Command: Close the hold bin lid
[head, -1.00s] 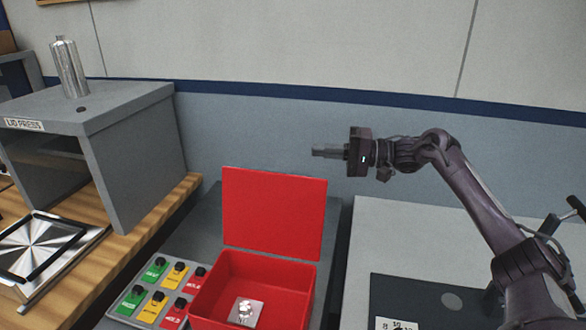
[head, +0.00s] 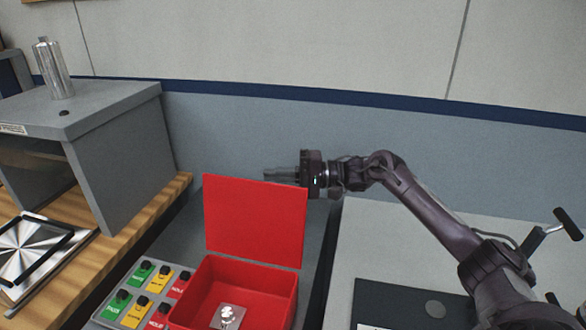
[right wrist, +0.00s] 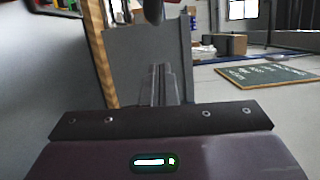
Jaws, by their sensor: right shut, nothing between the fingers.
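The red hold bin (head: 270,283) stands open in the lower middle of the head view. Its red lid (head: 255,222) is raised nearly upright at the bin's back edge. A small metal part (head: 228,315) lies inside the bin. My right gripper (head: 268,175) is shut and empty, pointing left, at the height of the lid's top edge and seemingly behind it. Whether it touches the lid I cannot tell. In the right wrist view the shut fingers (right wrist: 160,84) show, and the lid is not clearly seen. My left gripper is not in view.
A grey lid press (head: 120,150) with a metal cylinder (head: 54,68) on top stands at the left on a wooden bench (head: 160,210). A pale surface (head: 385,240) lies to the right.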

